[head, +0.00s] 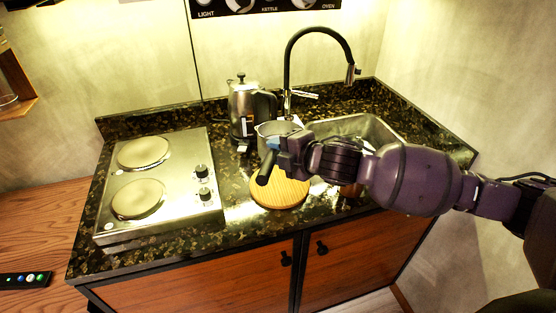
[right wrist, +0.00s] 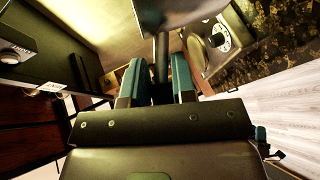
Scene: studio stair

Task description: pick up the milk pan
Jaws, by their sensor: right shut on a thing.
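The milk pan (head: 268,131) is a small metal pot with a dark handle (head: 265,168) toward the front. It is by the back of the round wooden board (head: 279,196). My right gripper (head: 272,146) is shut on the handle. In the right wrist view the handle (right wrist: 161,58) runs between the two blue-lined fingers, and part of the grey pan (right wrist: 175,12) shows above them. The gripper hides the pan's lower part, so I cannot tell whether it touches the board.
A metal kettle (head: 243,108) stands just behind and left of the pan. A hob with two plates (head: 158,190) is at the left. The sink (head: 372,128) and tall black tap (head: 318,32) are behind my right arm.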

